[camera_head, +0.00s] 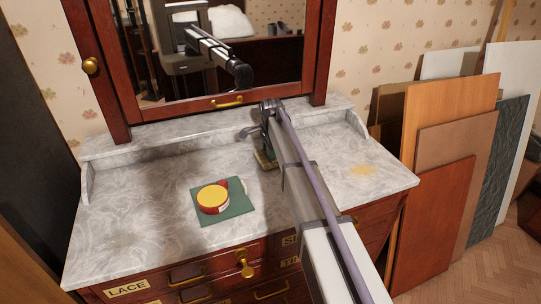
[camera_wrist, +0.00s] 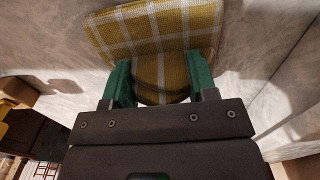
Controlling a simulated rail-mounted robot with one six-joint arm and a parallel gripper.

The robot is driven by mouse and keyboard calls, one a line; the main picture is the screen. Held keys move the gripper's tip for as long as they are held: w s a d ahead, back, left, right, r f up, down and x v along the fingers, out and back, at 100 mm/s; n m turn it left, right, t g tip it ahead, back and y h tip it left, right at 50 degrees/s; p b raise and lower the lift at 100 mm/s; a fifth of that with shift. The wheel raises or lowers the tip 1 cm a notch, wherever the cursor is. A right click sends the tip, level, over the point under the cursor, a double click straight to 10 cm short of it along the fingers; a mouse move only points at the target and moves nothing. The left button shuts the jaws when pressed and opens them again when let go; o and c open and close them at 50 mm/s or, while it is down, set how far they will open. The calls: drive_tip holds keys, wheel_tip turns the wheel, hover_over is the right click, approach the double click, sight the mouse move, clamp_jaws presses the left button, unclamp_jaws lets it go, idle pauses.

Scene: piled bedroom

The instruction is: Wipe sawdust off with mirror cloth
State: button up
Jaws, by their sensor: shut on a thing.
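My gripper (camera_head: 266,140) is over the middle of the grey marble dresser top (camera_head: 315,150), towards the back. In the wrist view its green fingers (camera_wrist: 160,82) are shut on a yellow checked cloth (camera_wrist: 155,32) with pale lines. The cloth is bunched between the fingers and spreads out flat beyond them. In the head view only a small part of the cloth (camera_head: 264,161) shows below my gripper, close to the marble; I cannot tell whether it touches.
A round yellow-topped red tin (camera_head: 213,198) stands on a green mat (camera_head: 236,206) left of my gripper. A dark wood-framed mirror (camera_head: 318,60) rises behind the marble. Boards (camera_head: 450,120) lean against the wall at right. The marble between cloth and sawdust looks clear.

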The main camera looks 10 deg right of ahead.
wheel_tip(320, 180, up, 7)
drive_tip(key=p, duration=0.6)
drive_tip(key=shift+f, duration=0.15)
